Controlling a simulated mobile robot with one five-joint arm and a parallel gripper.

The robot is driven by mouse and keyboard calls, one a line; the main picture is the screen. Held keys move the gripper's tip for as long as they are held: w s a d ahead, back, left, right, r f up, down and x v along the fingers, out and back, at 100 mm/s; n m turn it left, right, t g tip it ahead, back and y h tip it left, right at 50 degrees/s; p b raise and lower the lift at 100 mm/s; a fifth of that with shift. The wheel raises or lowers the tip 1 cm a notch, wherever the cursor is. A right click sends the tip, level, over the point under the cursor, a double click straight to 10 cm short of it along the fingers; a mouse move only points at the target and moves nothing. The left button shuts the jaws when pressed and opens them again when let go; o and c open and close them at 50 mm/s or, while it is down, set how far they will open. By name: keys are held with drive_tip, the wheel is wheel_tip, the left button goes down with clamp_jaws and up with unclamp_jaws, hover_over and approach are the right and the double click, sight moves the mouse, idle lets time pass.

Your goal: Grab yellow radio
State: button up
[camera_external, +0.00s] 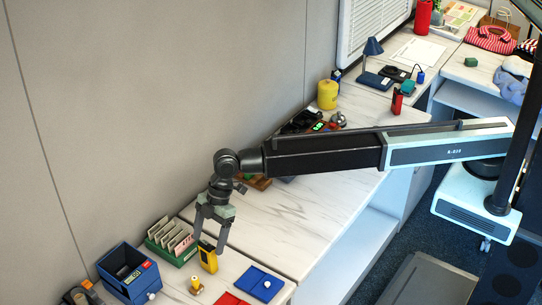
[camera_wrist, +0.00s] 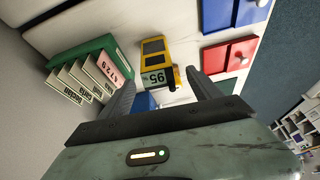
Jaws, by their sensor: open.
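The yellow radio (camera_external: 208,257) stands on the white marbled counter in the external view, with a dark upper front. In the wrist view the yellow radio (camera_wrist: 155,60) shows a dark panel and a label reading 95. My gripper (camera_external: 209,240) points down just over the radio, its fingers apart. In the wrist view my gripper (camera_wrist: 160,92) is open, and the radio lies ahead between and beyond the fingertips. I cannot tell whether a finger touches it.
A green box of cards (camera_external: 173,240) stands left of the radio, close to the wall. A blue bin (camera_external: 128,273) is farther left. Blue (camera_external: 260,283) and red (camera_external: 229,299) trays lie to the right and front. A small yellow item (camera_external: 196,285) is nearby.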

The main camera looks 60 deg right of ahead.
sight(205, 261)
drive_tip(key=b+x, duration=0.5)
drive_tip(key=d+b+x, duration=0.1)
drive_tip(key=b+x, duration=0.1)
drive_tip(key=x, duration=0.1)
drive_tip(key=shift+w+f+b, duration=0.15)
drive_tip(key=shift+f+b, duration=0.05)
drive_tip(key=shift+b, duration=0.1)
drive_tip(key=shift+r, duration=0.2)
drive_tip(key=shift+c, duration=0.6)
clamp_jaws()
